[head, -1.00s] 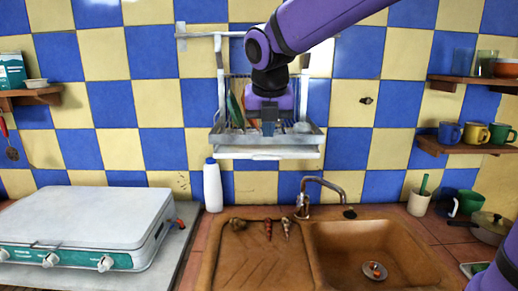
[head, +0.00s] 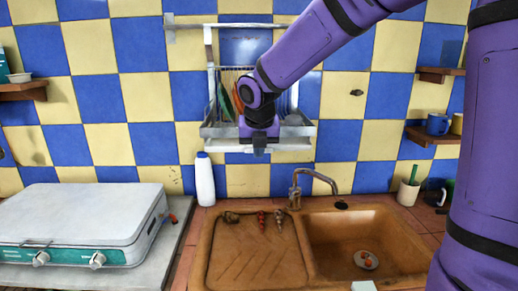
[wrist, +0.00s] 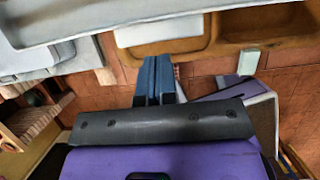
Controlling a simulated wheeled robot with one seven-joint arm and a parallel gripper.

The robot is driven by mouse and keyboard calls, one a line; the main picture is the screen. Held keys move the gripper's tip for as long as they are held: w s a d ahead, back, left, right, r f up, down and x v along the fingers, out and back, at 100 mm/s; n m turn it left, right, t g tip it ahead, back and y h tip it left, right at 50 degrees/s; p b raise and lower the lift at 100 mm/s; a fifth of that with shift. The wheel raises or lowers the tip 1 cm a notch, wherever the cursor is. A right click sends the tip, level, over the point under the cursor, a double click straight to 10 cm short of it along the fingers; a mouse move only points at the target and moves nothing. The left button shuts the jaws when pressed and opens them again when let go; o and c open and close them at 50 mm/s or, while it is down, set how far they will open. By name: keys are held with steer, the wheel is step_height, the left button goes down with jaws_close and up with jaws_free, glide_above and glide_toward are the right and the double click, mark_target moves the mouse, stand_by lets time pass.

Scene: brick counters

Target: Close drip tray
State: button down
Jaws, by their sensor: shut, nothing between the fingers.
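The drip tray (head: 292,144) is a white, shallow slab under the wall-mounted dish rack (head: 209,131). My gripper (head: 259,151) is in front of the tray's middle in the head view and hides part of it. I cannot tell whether it touches the tray. In the wrist view my gripper's blue fingers (wrist: 154,80) are together with nothing between them. A long pale edge (wrist: 80,29) crosses the top of the wrist view just beyond the fingertips; it may be the tray or the rack. How far the tray sticks out is hard to tell.
The brown sink (head: 345,245) with its tap (head: 312,178) lies below. A white bottle (head: 204,182) stands left of the sink. A white stove (head: 85,215) is at the left. Shelves with cups (head: 437,124) hang at the right.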

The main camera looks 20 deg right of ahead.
steer(key=shift+w+d, duration=0.15)
steer(key=shift+w, duration=0.25)
steer(key=shift+w+d, duration=0.25)
steer(key=shift+w, duration=0.55)
steer(key=shift+w+d, duration=0.3)
steer(key=shift+w, duration=0.55)
steer(key=shift+w+d, duration=0.25)
steer(key=shift+w, duration=0.55)
